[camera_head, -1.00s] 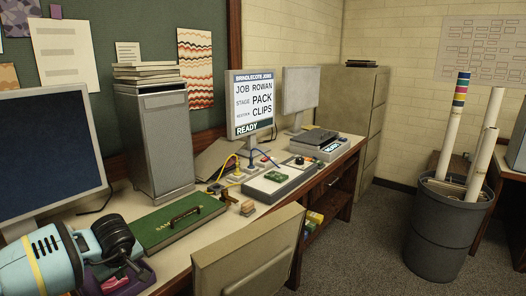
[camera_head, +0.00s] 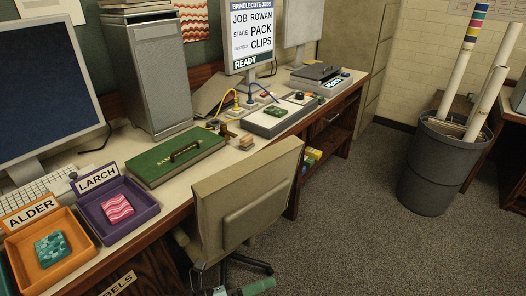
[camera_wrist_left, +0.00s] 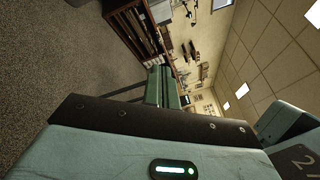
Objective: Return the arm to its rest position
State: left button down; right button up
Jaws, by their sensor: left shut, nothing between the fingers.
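My left gripper (camera_wrist_left: 163,86) shows in the left wrist view, its two teal fingers together with nothing between them. In the head view only a small teal part of my own body shows at the bottom edge, below the chair and clear of the desk. My right gripper is in neither current view. In the left wrist view the gripper hangs in open air, with the carpet to the left and shelves, walls and ceiling beyond.
An orange ALDER tray (camera_head: 78,262) and a purple LARCH tray (camera_head: 126,222) each hold a patterned tile. A green case (camera_head: 160,166) lies on the desk. A tan chair (camera_head: 245,200) stands at its front. A grey bin (camera_head: 440,175) holds rolls; open carpet lies between.

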pick_arm(q)
jog(key=s+a+f+n+t+y, duration=0.2)
jog(key=a+f+n+t+y, duration=0.3)
jog(key=n, duration=0.7)
jog(key=s+a+f+n+t+y, duration=0.2)
jog(key=a+f+n+t+y, duration=0.25)
jog(key=n, duration=0.75)
jog(key=s+a+f+n+g+y, duration=0.2)
jog(key=s+a+f+n+g, duration=0.1)
jog(key=s+a+f+n, duration=0.2)
jog(key=s+a+f+n+g+y, duration=0.3)
jog(key=s+n, duration=0.4)
jog(key=s, duration=0.3)
notch_tip(320, 180, down, 3)
jog(key=a+g, duration=0.1)
jog(key=a, duration=0.1)
jog(key=shift+s+a+r, duration=0.15)
jog(key=shift+s+a, duration=0.15)
jog(key=shift+y, duration=0.25)
